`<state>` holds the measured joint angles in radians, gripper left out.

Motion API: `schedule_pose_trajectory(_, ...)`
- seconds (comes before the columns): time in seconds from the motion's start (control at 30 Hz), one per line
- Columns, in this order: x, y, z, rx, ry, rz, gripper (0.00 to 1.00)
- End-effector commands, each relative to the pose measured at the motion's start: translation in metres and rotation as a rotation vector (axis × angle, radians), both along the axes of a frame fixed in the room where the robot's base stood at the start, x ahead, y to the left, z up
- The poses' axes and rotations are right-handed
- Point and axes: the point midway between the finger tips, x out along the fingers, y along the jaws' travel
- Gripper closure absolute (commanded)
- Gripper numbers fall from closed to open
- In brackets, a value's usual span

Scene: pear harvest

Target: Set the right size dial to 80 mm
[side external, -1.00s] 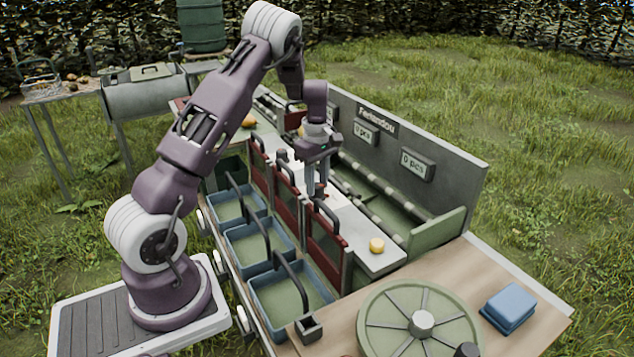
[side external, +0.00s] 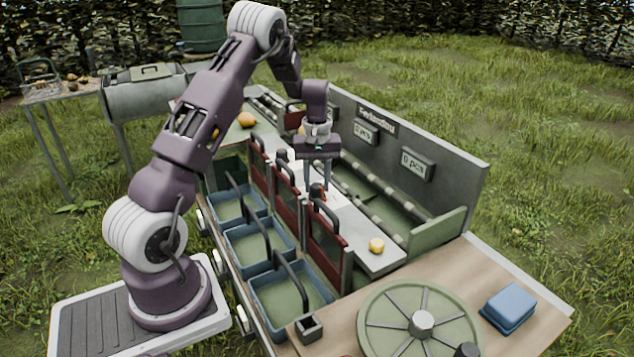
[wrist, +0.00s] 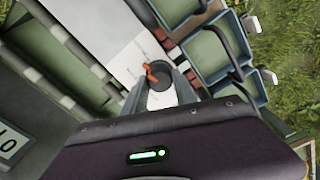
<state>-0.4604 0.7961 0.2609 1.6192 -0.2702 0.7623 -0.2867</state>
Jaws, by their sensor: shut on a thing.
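The size dial between my fingers is a dark round knob with an orange pointer. It stands on the white panel (wrist: 117,55), and I take it as the right size dial (wrist: 160,97). It also shows in the side view (side external: 317,191). My gripper (side external: 319,187) points straight down and is shut on this dial, with one finger on either side. In the wrist view the orange pointer (wrist: 151,72) points up and slightly left. Small marks lie on the panel beyond the pointer, too small to read. Another dark knob (side external: 281,154) stands farther back along the panel.
Red gates (side external: 325,240) with dark handles line the panel's near side, above blue bins (side external: 290,290). A yellow fruit (side external: 376,246) lies at the panel's front end. Rollers and a grey back wall (side external: 440,165) with counters stand to the right. A wooden table (side external: 535,325) is in front.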

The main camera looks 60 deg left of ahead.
Motion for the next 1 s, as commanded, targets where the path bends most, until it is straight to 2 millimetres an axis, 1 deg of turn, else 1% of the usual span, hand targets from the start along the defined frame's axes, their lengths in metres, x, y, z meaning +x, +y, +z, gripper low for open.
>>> schedule_pose_trajectory(0.2,0.0004,0.0005,0.0012,0.001,-0.003,-0.16,1.0)
schedule_pose_trajectory(0.4,0.0006,0.0003,0.0012,0.001,-0.003,-0.269,1.0)
schedule_pose_trajectory(0.63,0.0005,0.0002,0.0012,0.001,-0.002,-0.339,1.0)
schedule_pose_trajectory(1.0,0.0006,0.0001,0.0012,0.001,-0.002,-0.362,1.0)
